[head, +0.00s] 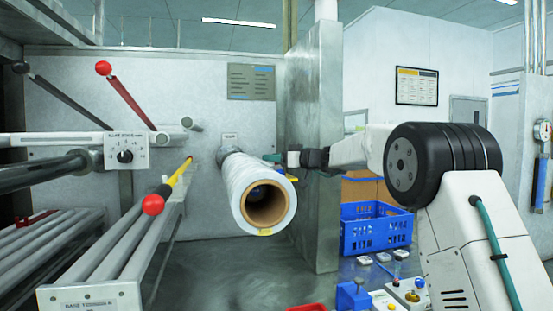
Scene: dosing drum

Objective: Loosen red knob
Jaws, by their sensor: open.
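Two red ball knobs show in the head view. One red knob (104,68) tops a dark red lever on the back panel at upper left. My gripper (284,160) is small and far off, just right of and behind the white roll (262,193). It is open and well to the right of both knobs. Its fingertips are partly hidden by the roll and small teal and yellow parts, so contact there cannot be told.
A dial box (125,152) sits among the rails at left. A black-knobbed lever (50,90) stands beside the red one. A metal post (318,220) rises behind my gripper. A blue crate (376,229) and a small button panel (405,295) are at right.

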